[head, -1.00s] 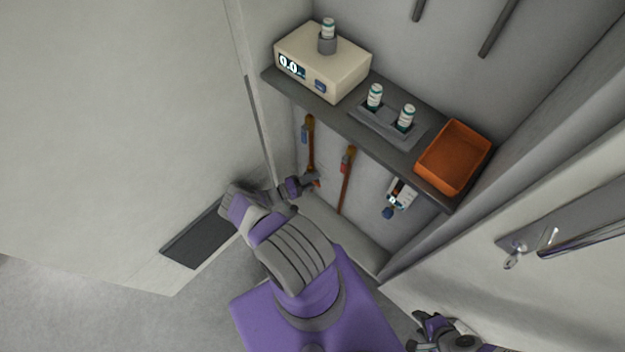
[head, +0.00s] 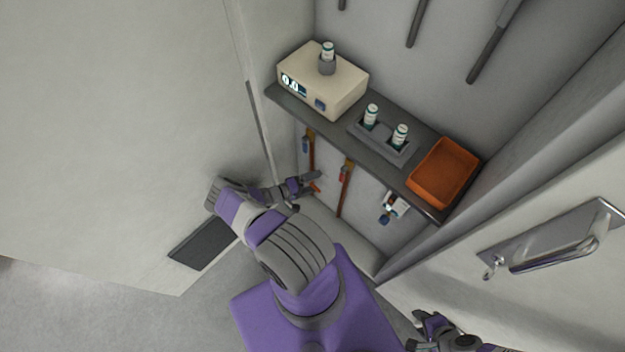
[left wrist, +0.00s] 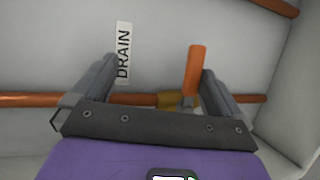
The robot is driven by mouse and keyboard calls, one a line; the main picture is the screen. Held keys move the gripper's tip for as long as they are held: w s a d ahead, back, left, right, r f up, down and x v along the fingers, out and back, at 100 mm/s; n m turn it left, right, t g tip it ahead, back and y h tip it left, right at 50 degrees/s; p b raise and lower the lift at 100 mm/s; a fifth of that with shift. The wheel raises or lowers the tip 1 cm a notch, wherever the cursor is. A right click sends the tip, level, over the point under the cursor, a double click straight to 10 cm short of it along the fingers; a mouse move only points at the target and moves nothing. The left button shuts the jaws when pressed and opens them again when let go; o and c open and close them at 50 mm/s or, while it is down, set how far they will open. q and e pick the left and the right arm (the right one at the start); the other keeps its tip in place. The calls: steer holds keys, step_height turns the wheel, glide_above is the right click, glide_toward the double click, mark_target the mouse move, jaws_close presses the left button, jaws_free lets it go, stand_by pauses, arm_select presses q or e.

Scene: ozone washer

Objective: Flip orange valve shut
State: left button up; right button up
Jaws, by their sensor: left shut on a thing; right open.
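The orange valve handle (left wrist: 196,70) stands out from a brass valve body (left wrist: 168,100) on a copper pipe (left wrist: 130,99), beside a DRAIN label (left wrist: 124,50). My left gripper (left wrist: 155,75) has its fingers on either side of the handle, which lies close against the right finger. A gap shows toward the left finger, and the exact contact is hard to see. In the head view my left gripper (head: 312,184) is low under the shelf, next to the orange handle (head: 314,188). My right gripper (head: 418,328) is open at the bottom, away from the valves.
A blue-handled valve (head: 306,145) and a red-handled valve (head: 343,173) sit on pipes under the shelf (head: 340,121). The shelf holds a cream ozone unit (head: 335,85), vials in a grey holder (head: 380,146) and an orange bin (head: 445,172). A door handle (head: 560,248) is at right.

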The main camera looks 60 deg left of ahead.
mark_target(322, 168)
arm_select(q)
steer(key=r+t, duration=0.1)
steer(key=r, duration=0.1)
steer(key=r+t, duration=0.1)
steer(key=r, duration=0.1)
steer(key=r+t, duration=0.1)
steer(key=r, duration=0.1)
steer(key=shift+w+a+r+m+h, duration=0.15)
steer(key=shift+w+a+m+h, duration=0.15)
steer(key=shift+w+a, duration=0.1)
steer(key=f+g, duration=0.2)
steer(key=f, duration=0.3)
steer(key=shift+s+d+f+g, duration=0.2)
steer(key=shift+s+f+g, duration=0.05)
steer(key=shift+s+g, duration=0.15)
steer(key=shift+s, duration=0.95)
steer(key=shift+c, duration=0.7)
steer(key=shift+s, duration=0.6)
steer(key=c, duration=0.4)
steer(key=shift+s+f+b, duration=0.2)
steer(key=shift+s+b, duration=0.5)
steer(key=shift+s, duration=2.2)
steer(key=shift+c, duration=0.2)
